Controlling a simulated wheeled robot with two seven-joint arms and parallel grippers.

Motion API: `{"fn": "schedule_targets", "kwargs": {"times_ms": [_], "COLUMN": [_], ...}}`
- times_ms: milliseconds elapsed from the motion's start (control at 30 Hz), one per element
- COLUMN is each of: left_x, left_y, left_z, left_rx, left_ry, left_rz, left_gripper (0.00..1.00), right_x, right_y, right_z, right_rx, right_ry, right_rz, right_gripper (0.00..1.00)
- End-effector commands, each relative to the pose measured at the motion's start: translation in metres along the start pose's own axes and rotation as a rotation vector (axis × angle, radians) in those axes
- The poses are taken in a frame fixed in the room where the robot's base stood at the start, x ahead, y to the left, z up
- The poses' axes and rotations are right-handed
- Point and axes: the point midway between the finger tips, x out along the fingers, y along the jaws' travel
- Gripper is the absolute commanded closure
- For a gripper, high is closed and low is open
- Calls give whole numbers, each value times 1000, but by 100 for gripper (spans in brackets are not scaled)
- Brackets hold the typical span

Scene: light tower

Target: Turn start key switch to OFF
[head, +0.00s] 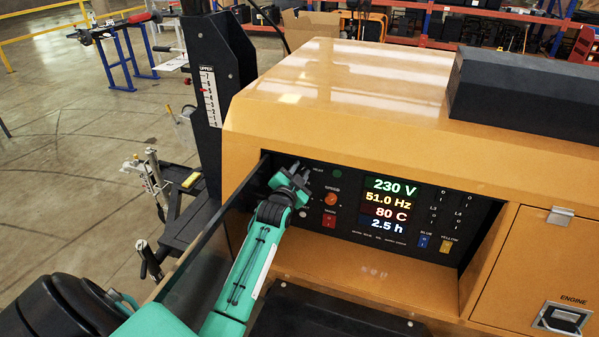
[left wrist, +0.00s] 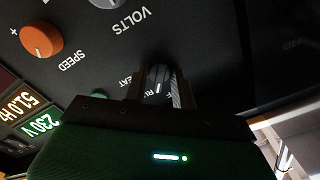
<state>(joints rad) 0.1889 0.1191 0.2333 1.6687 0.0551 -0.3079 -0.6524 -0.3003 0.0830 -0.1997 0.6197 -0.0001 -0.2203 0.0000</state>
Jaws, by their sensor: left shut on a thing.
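The start key switch (left wrist: 157,82) is a small dark knob with a white mark on the black control panel (head: 343,238). In the left wrist view the panel appears upside down. Partly covered labels beside the switch read "EAT" and "RU", and the white mark points towards "RU". My left gripper (left wrist: 157,74) has its two fingers on either side of the switch, shut on it. In the head view my left gripper (head: 291,176) is at the panel's upper left and hides the switch. My right gripper is in neither view.
An orange SPEED knob (left wrist: 41,40) and a grey VOLTS knob (left wrist: 106,3) are near the switch. The lit display (head: 388,205) reads 230 V, 51.0 Hz, 80 C and 2.5 h. A dark open panel door (head: 210,240) stands left of the recess, close to my left arm.

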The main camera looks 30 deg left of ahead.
Motion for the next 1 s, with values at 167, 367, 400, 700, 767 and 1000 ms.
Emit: {"fn": "schedule_targets", "kwargs": {"times_ms": [167, 367, 400, 700, 767, 1000], "left_x": [0, 0, 0, 0, 0, 0], "left_y": [0, 0, 0, 0, 0, 0], "left_z": [0, 0, 0, 0, 0, 1], "left_rx": [-136, -310, -343, -556, -586, -664], "left_ry": [-2, -2, -2, -3, -3, -3], "left_rz": [1, 0, 1, 1, 1, 0], "left_gripper": [96, 96, 96, 96, 96, 96], "right_x": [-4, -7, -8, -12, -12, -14], "right_y": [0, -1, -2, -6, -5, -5], "right_z": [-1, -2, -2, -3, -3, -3], "right_rx": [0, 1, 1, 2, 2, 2], "right_ry": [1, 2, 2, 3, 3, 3], "right_rz": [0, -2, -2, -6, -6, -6], "right_gripper": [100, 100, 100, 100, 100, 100]}}
